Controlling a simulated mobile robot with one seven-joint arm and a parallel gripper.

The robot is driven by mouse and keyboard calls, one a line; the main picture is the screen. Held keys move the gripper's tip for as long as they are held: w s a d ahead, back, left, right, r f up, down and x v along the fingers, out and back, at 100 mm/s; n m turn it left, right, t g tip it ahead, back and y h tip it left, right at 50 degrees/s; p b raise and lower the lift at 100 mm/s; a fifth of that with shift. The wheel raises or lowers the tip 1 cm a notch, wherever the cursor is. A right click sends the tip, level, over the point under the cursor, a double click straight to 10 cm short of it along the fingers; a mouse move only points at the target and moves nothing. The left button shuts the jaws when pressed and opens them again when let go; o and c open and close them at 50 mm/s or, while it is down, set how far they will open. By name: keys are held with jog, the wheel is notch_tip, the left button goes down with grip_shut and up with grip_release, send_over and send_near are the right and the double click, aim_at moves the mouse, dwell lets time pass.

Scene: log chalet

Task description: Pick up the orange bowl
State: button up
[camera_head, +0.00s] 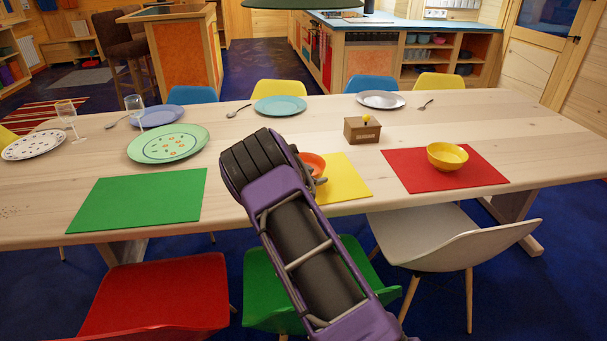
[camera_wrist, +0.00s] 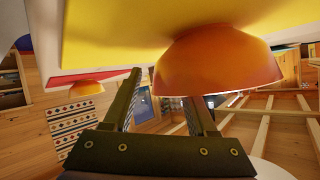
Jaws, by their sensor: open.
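The orange bowl (camera_head: 313,161) sits on the yellow placemat (camera_head: 344,180) and is partly hidden behind my arm in the head view. The wrist view is turned over, with the bowl (camera_wrist: 215,62) hanging below the yellow mat (camera_wrist: 130,30). My gripper (camera_wrist: 161,84) is open. One finger stands to the left of the bowl. The other finger's tip meets the bowl's rim in the picture, and I cannot tell whether it reaches inside. In the head view my gripper (camera_head: 320,181) is right at the bowl, mostly hidden by my wrist.
A wooden box (camera_head: 362,129) with a yellow knob stands behind the yellow mat. A yellow bowl (camera_head: 447,156) sits on a red mat (camera_head: 425,178) to the right. A green plate (camera_head: 168,143) and green mat (camera_head: 139,199) lie to the left. Chairs line the near table edge.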

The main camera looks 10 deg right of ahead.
jog(key=shift+x, duration=1.1)
jog(key=shift+r, duration=0.1)
grip_shut()
jog(key=shift+s, duration=0.1)
dwell(0.4)
